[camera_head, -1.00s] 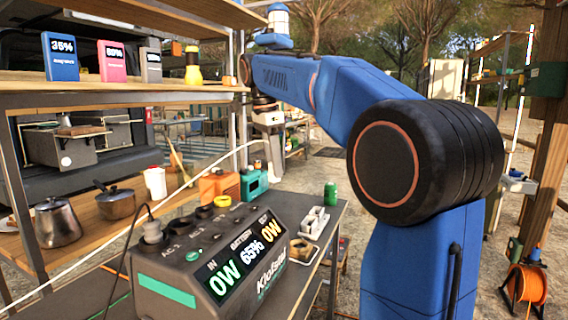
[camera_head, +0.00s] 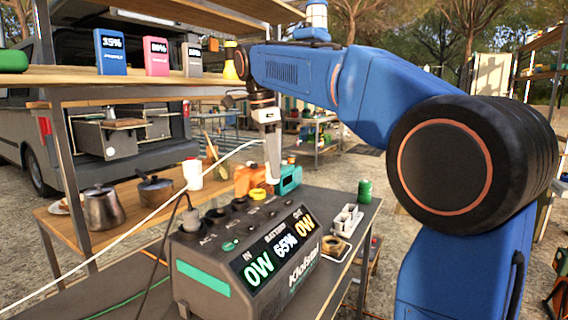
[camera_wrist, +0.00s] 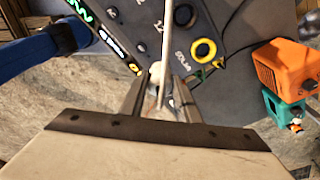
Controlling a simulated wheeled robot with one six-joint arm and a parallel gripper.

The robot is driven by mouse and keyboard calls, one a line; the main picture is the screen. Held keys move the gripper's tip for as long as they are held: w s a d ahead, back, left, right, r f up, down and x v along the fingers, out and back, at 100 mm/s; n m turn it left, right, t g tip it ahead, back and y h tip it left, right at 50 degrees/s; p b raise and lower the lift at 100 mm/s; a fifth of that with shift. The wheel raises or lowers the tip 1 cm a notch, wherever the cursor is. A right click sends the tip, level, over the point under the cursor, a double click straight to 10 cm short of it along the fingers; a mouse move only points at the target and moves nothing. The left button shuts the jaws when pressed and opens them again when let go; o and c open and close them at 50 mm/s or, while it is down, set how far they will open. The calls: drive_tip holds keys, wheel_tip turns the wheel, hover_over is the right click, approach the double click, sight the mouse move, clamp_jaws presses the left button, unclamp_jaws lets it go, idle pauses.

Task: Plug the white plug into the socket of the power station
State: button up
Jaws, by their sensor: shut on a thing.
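The dark grey power station (camera_head: 202,290) stands on a bench in the head view, with its lit display facing front right. Its top has a row of round sockets. One with a yellow ring (camera_head: 257,192) is at the far end, and it also shows in the wrist view (camera_wrist: 203,50). My gripper (camera_head: 272,172) points down near that far end. In the wrist view my gripper (camera_wrist: 158,98) is shut on the white plug (camera_wrist: 155,72), whose white cable rises past it. The plug looks apart from the sockets. Its prongs are hidden.
A dark plug (camera_head: 188,222) with a black cable sits in the near-end socket. Orange (camera_head: 249,178) and teal (camera_head: 289,178) boxes stand close behind the station. A green can (camera_head: 365,190) and a white tray (camera_head: 347,220) are to the right. The white cable crosses the left side.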

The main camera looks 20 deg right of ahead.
drive_tip(key=s+a, duration=0.1)
drive_tip(key=a, duration=1.3)
drive_tip(key=shift+s+a, duration=0.15)
drive_tip(key=shift+a, duration=0.25)
drive_tip(key=shift+f, duration=1.85)
drive_tip(key=shift+f, duration=1.6)
drive_tip(key=o, duration=1.1)
drive_tip(key=shift+r, duration=0.1)
drive_tip(key=r, duration=0.4)
drive_tip(key=a+r, duration=0.1)
drive_tip(key=r, duration=0.6)
drive_tip(key=shift+a+r, duration=0.35)
drive_tip(key=shift+a, duration=0.05)
